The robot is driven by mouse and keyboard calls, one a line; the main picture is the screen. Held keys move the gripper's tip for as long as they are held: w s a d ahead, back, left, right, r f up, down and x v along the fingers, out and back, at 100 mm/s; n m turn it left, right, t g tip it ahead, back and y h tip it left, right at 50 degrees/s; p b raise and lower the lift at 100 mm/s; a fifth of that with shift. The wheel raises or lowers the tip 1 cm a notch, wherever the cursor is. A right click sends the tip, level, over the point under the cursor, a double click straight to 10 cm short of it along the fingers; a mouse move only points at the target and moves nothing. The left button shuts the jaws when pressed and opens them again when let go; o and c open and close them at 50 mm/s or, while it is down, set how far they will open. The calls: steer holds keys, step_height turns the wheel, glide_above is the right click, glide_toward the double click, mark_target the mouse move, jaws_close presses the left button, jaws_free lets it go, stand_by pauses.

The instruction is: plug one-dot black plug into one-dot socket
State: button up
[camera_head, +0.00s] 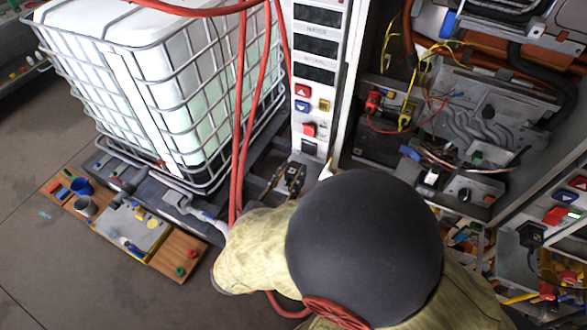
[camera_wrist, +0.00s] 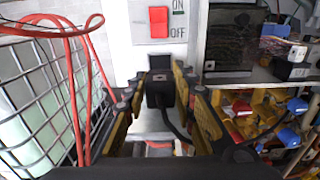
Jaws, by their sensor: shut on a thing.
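My gripper (camera_wrist: 158,82) is shut on a black plug (camera_wrist: 160,96), with one finger on each side. The plug's cable hangs down to the right. Just beyond the plug is a dark socket (camera_wrist: 160,62) low on the white panel, under a red ON/OFF switch (camera_wrist: 158,22). The plug lines up roughly below the socket in the wrist view; I cannot tell whether they touch. The dot markings are too small to read. In the head view my gripper (camera_head: 291,178) is at the foot of the white panel (camera_head: 310,120); my arm hides much there.
A caged white tank (camera_head: 150,90) with red hoses (camera_head: 240,110) stands to the left. An open cabinet with wires and pipes (camera_head: 470,110) is to the right. A wooden board (camera_head: 180,256) with small parts lies at the lower left. Bare floor shows at the far left.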

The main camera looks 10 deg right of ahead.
mark_target(298, 163)
steer(key=shift+b+x, duration=0.3)
steer(key=shift+x, duration=2.4)
steer(key=shift+w+d, duration=0.1)
steer(key=shift+w, duration=0.1)
steer(key=shift+r+p, duration=0.1)
steer(key=shift+p, duration=0.2)
steer(key=shift+w+d, duration=0.35)
steer(key=shift+w, duration=0.1)
stand_by(0.7)
steer(key=o, duration=1)
steer(key=shift+o, duration=0.8)
steer(key=v, duration=1.2)
